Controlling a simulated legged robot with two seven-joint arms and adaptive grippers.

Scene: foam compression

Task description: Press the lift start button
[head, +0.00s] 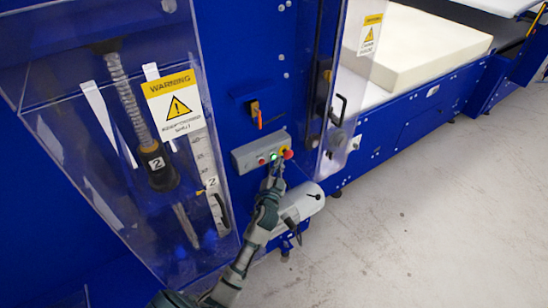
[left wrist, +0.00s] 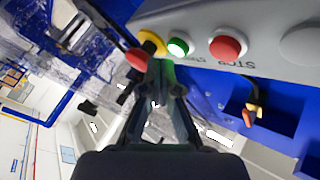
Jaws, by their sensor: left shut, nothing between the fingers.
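A grey button box (head: 250,152) is fixed to the blue machine front. It carries a red button (head: 262,160), a lit green button (head: 274,156) and a red emergency knob (head: 288,154) on a yellow base. In the left wrist view the box is upside down, with the green button (left wrist: 178,47) between the red button (left wrist: 226,46) marked STOP and the emergency knob (left wrist: 137,58). My left gripper (head: 278,165) is shut and empty, its tips (left wrist: 161,68) just beside the green button. I cannot tell whether they touch it. My right gripper is not in view.
A clear guard with a warning sign (head: 174,104) stands left of the box. Another clear guard (head: 345,110) is at its right. An orange-handled switch (head: 256,114) sits above the box. A foam block (head: 430,45) lies at the back right. Grey floor (head: 440,220) is open at right.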

